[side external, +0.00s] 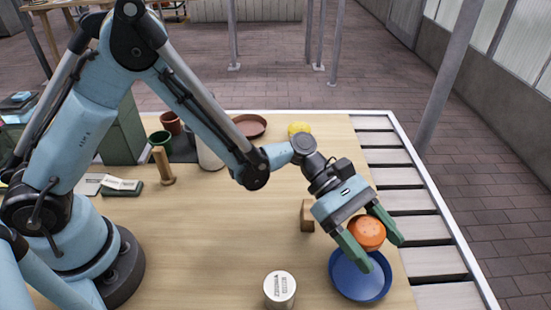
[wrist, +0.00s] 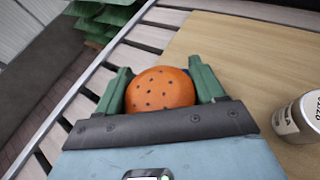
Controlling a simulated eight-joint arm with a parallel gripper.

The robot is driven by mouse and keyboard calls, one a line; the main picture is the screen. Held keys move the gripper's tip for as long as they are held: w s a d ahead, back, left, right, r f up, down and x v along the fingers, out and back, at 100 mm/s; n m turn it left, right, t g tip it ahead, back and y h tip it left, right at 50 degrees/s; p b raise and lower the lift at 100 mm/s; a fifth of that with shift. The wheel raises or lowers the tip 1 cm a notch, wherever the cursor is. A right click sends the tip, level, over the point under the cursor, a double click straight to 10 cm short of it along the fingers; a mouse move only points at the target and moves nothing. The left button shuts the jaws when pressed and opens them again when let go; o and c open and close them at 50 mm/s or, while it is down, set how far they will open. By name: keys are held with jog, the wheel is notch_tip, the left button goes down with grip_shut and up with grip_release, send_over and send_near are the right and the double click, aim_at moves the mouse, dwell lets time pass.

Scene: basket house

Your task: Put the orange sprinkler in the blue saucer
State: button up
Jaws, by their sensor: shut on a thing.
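The orange sprinkler (side external: 367,233) is a round orange thing with dark dots. It sits between the two green fingers of my gripper (side external: 371,237), which is shut on it. In the wrist view the sprinkler (wrist: 160,90) fills the space between the fingers. The blue saucer (side external: 345,284) lies on the table's front right part, and my gripper is over its far side. I cannot tell whether the sprinkler touches the saucer. In the wrist view the saucer is almost wholly hidden behind the sprinkler and gripper.
A white labelled can (side external: 280,290) stands left of the saucer, and a small wooden block (side external: 307,216) is behind it. A brown saucer (side external: 250,126), a yellow thing (side external: 299,128) and pots are at the back. A slatted rack (side external: 420,225) runs along the right. The table's middle is clear.

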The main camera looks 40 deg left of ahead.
jog(key=shift+f, duration=2.05)
jog(key=shift+f, duration=0.25)
jog(key=o, duration=1)
jog(key=shift+f, duration=0.1)
jog(key=shift+o, duration=0.2)
